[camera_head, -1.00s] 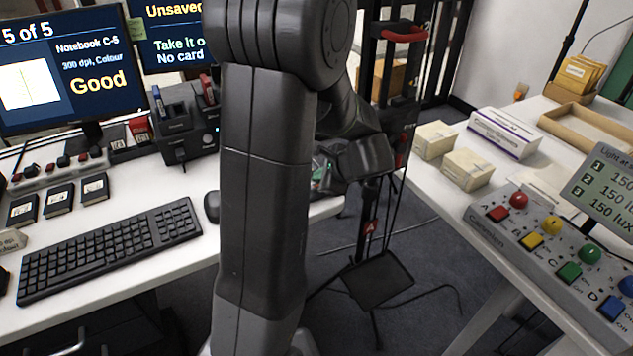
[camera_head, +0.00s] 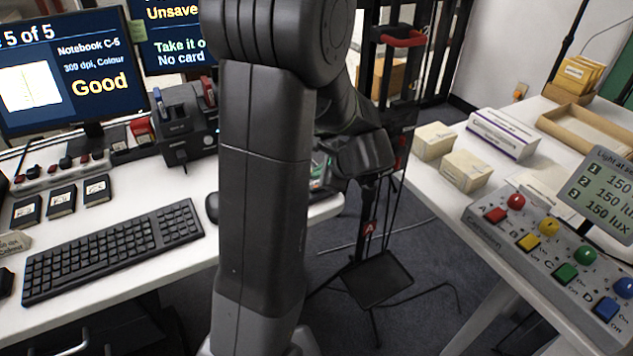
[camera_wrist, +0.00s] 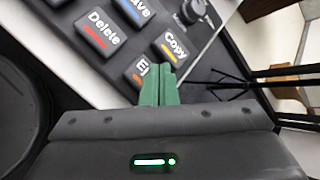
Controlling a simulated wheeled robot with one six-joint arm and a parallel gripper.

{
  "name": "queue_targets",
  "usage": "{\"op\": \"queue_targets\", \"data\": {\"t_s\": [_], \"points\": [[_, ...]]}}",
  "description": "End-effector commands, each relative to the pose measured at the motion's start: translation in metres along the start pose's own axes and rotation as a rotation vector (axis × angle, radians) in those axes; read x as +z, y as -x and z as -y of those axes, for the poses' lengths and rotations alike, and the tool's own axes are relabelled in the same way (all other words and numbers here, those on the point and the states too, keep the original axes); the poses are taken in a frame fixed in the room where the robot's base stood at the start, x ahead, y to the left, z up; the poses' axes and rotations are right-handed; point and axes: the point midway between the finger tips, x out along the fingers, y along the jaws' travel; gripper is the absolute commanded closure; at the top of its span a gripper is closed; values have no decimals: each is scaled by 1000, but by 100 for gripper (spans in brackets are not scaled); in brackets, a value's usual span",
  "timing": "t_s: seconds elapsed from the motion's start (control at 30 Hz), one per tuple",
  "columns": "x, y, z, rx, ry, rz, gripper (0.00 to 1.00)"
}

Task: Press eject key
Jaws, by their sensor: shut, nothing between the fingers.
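The eject key (camera_wrist: 139,73) is a dark key lettered "Ej", partly covered by my gripper's fingers in the wrist view. My gripper (camera_wrist: 165,72) has green fingers, shut together with nothing between them. The fingertips overlap the right side of the eject key and reach toward the copy key (camera_wrist: 175,45). I cannot tell whether they touch a key. The delete key (camera_wrist: 98,35) lies to the upper left and the save key (camera_wrist: 134,10) at the top. In the head view my arm hides most of the gripper and this key panel.
A knob (camera_wrist: 192,11) stands beyond the copy key. On the left desk are a keyboard (camera_head: 110,250) and two screens (camera_head: 75,75). The right table holds small boxes (camera_head: 466,171) and a console with coloured buttons (camera_head: 535,265). A black stand (camera_head: 370,280) is between them.

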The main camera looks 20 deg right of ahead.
Motion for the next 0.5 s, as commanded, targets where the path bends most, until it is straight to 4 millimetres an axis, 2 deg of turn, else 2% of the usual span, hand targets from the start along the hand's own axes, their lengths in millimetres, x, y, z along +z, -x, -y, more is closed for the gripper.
{"op": "queue_targets", "data": {"t_s": [0.5], "points": [[23, 32, 23, 0, 2, 0, 100]]}}
